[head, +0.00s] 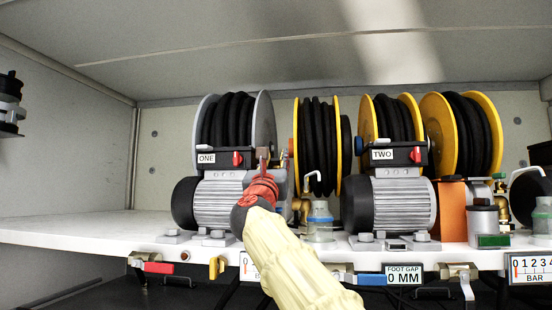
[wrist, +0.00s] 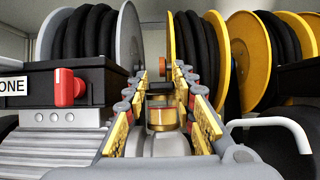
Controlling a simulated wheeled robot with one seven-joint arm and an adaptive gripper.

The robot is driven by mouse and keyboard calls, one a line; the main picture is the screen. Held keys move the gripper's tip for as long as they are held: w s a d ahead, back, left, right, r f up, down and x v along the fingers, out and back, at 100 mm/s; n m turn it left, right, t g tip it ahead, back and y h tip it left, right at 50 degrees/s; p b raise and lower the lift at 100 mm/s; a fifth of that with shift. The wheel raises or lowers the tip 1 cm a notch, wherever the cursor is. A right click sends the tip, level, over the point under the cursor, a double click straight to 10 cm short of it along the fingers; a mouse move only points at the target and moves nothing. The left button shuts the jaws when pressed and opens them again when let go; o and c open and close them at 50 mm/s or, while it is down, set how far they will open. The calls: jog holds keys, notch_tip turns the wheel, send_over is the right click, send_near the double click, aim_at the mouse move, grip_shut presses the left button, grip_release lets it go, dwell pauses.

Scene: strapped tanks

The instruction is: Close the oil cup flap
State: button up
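My gripper (wrist: 163,80) is open and empty, its two yellow-padded fingers apart and pointing forward. Between the fingers in the wrist view is a small brass-coloured cup with a grey top (wrist: 162,112), which looks like the oil cup. I cannot make out its flap or how far it stands open. Contact between fingers and cup cannot be told. In the head view my gripper (head: 262,165) is at the right end of the motor labelled ONE (head: 218,200) and hides the cup.
A red switch (wrist: 69,87) on a black box is left of my gripper. A white bent pipe (wrist: 280,130) is to the right. Hose reels (head: 318,140) stand behind. Motor TWO (head: 402,203) and a glass jar (head: 320,222) stand to the right on the white shelf (head: 90,228).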

jog(key=o, duration=0.3)
jog(key=shift+r, duration=0.2)
jog(key=shift+o, duration=0.2)
jog(key=shift+s, duration=0.1)
jog(key=shift+s, duration=0.1)
jog(key=shift+s, duration=0.15)
jog(key=v, duration=1.1)
jog(key=shift+f, duration=0.3)
jog(key=shift+s+a, duration=0.1)
jog(key=shift+s, duration=0.05)
